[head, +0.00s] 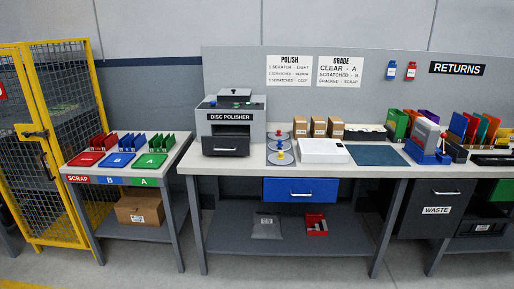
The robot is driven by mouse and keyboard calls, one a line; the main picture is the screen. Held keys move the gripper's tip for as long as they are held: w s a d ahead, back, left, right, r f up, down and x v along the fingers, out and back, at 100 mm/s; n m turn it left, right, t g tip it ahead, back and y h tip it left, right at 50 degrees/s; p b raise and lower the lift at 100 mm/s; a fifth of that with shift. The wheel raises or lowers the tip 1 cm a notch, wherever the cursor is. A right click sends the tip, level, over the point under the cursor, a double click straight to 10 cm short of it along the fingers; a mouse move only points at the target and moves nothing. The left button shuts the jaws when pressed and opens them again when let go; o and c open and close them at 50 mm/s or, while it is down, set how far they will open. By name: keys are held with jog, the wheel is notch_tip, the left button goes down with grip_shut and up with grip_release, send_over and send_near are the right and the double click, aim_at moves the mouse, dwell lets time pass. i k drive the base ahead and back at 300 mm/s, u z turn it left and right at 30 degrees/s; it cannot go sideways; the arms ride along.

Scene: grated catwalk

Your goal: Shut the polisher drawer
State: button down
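The disc polisher (257,131) is a grey box-shaped machine with a black "DISC POLISHER" label, standing at the left end of the long workbench. Its dark drawer (225,148) is low on the front and has a light handle. The drawer front looks to stand out a little from the body, but the view is too small to tell how far. Small buttons, one green, show on the polisher's top. My gripper is not in view.
Disc spindles (280,154), a white box (323,151) and a dark blue mat (376,155) lie right of the polisher. A blue bench drawer (300,190) is below. A sorting table (119,180) and yellow cage (50,140) stand left. The floor in front is clear.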

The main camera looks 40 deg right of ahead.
aim_at(217, 145)
jog(key=z, duration=0.05)
jog(key=i, duration=0.9)
